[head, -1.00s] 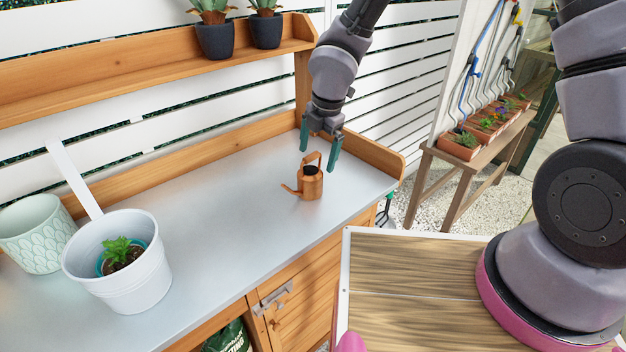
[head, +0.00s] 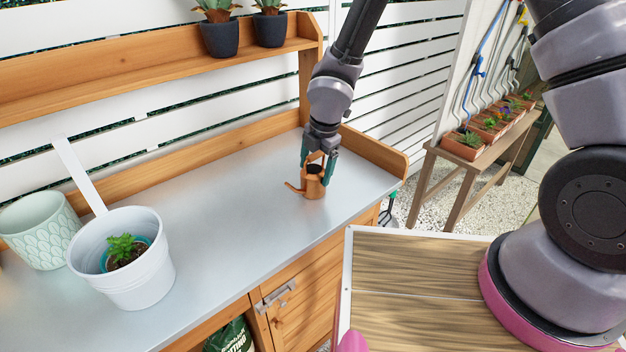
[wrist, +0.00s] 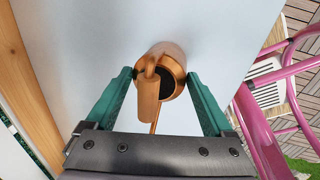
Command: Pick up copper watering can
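The copper watering can (head: 314,190) stands upright on the metal bench top, its spout pointing left in the head view. In the wrist view the can (wrist: 170,62) lies between my fingertips, with its handle and dark opening facing me. My gripper (head: 318,165) is above the can, pointing down, with its green fingers on either side of the can's upper part and handle. In the wrist view my gripper (wrist: 160,76) looks open, with small gaps beside the can. The can's lower part is partly hidden in the wrist view.
A white pot (head: 140,275) with a small plant and a patterned green pot (head: 38,235) stand at the bench's left. A wooden back ledge (head: 190,165) and side board (head: 375,152) edge the bench top (head: 225,215). The middle of the bench is clear.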

